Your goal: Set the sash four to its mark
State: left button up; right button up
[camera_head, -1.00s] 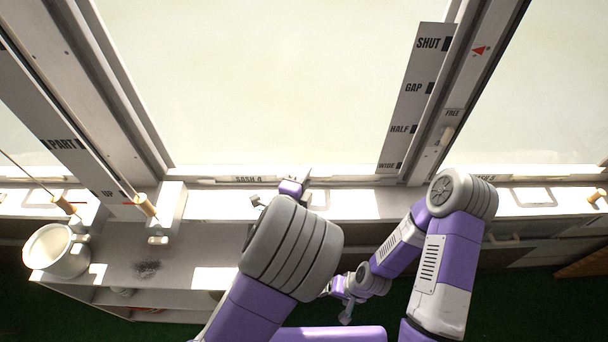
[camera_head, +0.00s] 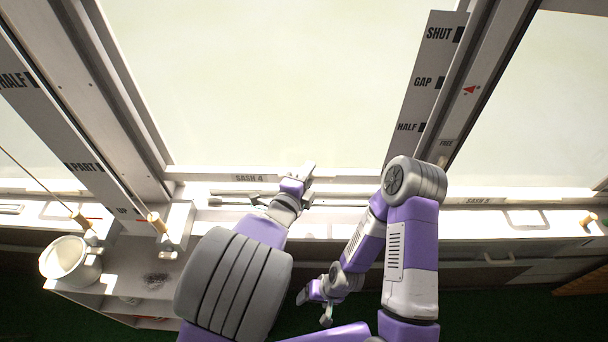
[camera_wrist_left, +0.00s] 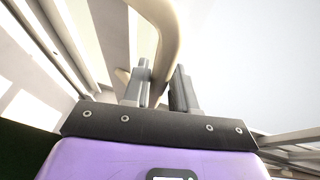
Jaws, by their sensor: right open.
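Sash four is the large middle pane; its bottom rail (camera_head: 215,178) carries the label "SASH 4". A pale scale board (camera_head: 408,105) stands at its right, with SHUT, GAP and HALF readable from top to bottom. My left gripper (camera_head: 304,175) is at the bottom rail, right of the label. In the left wrist view, its fingers (camera_wrist_left: 160,88) stand either side of a curved beige handle (camera_wrist_left: 165,35) and appear shut on it; the contact is partly hidden. My right gripper (camera_head: 315,307) is open and empty, low in front of the sill.
A red arrow (camera_head: 470,90) and the word FREE are on the post right of the scale. A white pot (camera_head: 66,262) stands on the shelf at left, near cords with wooden toggles (camera_head: 157,222). Sash five (camera_head: 485,200) is at right.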

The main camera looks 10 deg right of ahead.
pick_arm(q)
jog(key=shift+o, duration=1.3)
jog(key=v, duration=0.7)
jog(key=shift+s, duration=0.25)
jog(key=shift+a, duration=0.15)
